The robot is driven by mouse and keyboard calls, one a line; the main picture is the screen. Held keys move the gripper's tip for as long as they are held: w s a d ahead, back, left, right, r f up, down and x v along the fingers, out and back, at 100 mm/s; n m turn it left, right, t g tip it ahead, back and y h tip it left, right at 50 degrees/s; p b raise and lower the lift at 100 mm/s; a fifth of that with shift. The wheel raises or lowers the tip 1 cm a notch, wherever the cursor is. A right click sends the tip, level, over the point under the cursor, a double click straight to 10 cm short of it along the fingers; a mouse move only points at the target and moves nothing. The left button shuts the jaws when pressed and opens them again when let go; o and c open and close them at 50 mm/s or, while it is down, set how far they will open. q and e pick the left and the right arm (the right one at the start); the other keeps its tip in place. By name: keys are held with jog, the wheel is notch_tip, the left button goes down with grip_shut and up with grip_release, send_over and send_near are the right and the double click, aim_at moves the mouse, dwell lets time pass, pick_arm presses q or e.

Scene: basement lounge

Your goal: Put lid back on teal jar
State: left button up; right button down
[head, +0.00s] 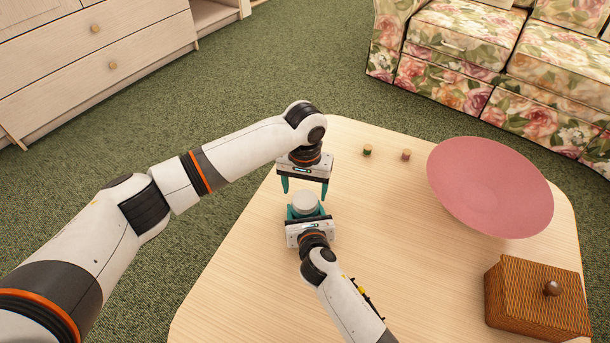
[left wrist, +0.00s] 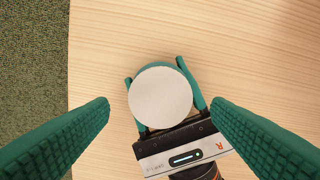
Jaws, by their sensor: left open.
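The teal jar (left wrist: 150,67) stands on the wooden table, mostly hidden under a pale round lid (left wrist: 160,97). The lid lies on its top, looks level, and also shows in the head view (head: 305,202). I cannot tell how firmly it is seated. My right gripper (head: 306,212) comes from the near side, with its teal fingers closed around the jar's sides just below the lid. My left gripper (head: 304,190) is open and empty above and just beyond the jar, fingers pointing down. In the left wrist view its fingers (left wrist: 158,112) are spread wide on either side of the lid, not touching it.
A pink bowl (head: 490,187) and a wicker box with a round knob (head: 535,300) are on the table's right side. Two small corked items, one green (head: 367,150) and one pink (head: 406,155), stand at the far edge. The table middle is clear.

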aim_at(305, 199)
pick_arm(q)
jog(key=shift+f, duration=1.55)
jog(key=c, duration=1)
jog(key=m, duration=0.8)
jog(key=shift+m, duration=0.3)
jog(key=o, duration=1.1)
jog(key=shift+r, duration=2.3)
jog(key=shift+c, duration=0.5)
